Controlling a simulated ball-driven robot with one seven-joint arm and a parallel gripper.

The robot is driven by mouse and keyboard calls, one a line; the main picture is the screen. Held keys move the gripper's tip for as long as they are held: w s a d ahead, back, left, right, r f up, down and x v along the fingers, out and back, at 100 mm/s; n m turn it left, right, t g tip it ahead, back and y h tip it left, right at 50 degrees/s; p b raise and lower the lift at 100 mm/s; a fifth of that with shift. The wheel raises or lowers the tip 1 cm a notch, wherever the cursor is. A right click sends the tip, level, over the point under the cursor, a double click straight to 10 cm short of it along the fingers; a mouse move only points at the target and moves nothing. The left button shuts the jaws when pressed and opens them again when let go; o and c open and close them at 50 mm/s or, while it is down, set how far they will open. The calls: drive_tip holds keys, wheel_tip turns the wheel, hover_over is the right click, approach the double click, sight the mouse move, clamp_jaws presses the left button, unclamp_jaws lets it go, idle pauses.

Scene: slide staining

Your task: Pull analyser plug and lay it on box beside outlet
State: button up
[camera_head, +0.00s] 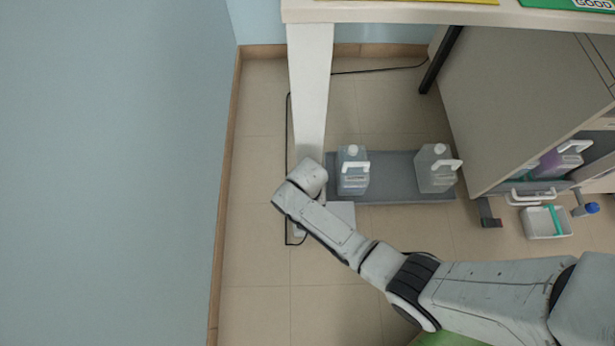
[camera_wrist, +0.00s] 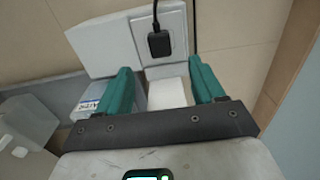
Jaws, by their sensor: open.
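In the wrist view, a black plug (camera_wrist: 160,43) sits against a pale outlet plate (camera_wrist: 172,22), with a dark cord rising from it. My gripper (camera_wrist: 160,68) has two teal fingers, apart and empty; the plug lies just beyond their tips, between them in the picture. A white block-like thing (camera_wrist: 168,92) shows between the fingers below the plate; I cannot tell whether it is the box. A larger white surface (camera_wrist: 105,45) adjoins the plate on the left. In the head view my arm hides the plug and outlet; a white flat-topped thing (camera_head: 342,211) shows beside my wrist.
A grey tray (camera_head: 395,190) with two jugs (camera_head: 353,175) (camera_head: 435,170) lies right of my wrist. A white table leg (camera_head: 309,80) stands behind it. A black cable (camera_head: 287,140) runs along the floor. The blue wall (camera_head: 110,170) is left; floor nearer me is clear.

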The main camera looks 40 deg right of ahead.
drive_tip(key=shift+f+b, duration=3.65)
drive_tip(key=shift+f, duration=0.65)
drive_tip(key=shift+p, duration=0.4)
drive_tip(key=shift+c, duration=0.3)
clamp_jaws()
drive_tip(key=shift+r, duration=0.15)
drive_tip(key=shift+r+p, duration=2.9)
drive_tip(key=shift+p, duration=0.15)
